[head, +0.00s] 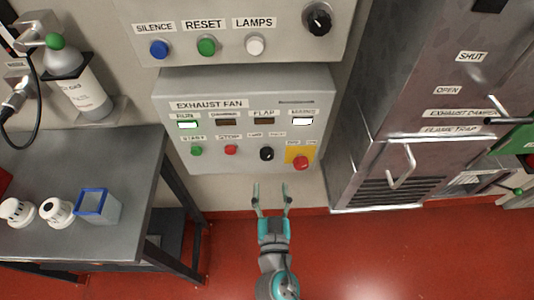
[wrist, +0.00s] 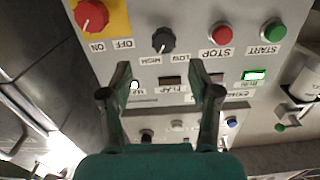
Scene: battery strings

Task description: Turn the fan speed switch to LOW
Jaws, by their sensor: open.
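The fan speed switch is a black rotary knob (head: 267,154) on the lower row of the grey EXHAUST FAN panel (head: 330,90), between the red STOP button and the yellow-backed red switch. In the wrist view, which is upside down, the knob (wrist: 163,40) shows clearly with the labels HIGH and LOW beside it. I cannot tell surely which label its pointer faces. My gripper (head: 271,188) is open and empty, below the knob in the head view and apart from it. Its fingers (wrist: 159,75) frame the panel just short of the knob in the wrist view.
A red STOP button (head: 231,149) and a green START button (head: 196,151) sit left of the knob; a red switch on yellow (head: 301,162) is close on its right. A metal cabinet (head: 410,130) stands right, a table (head: 130,150) left. The floor between is clear.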

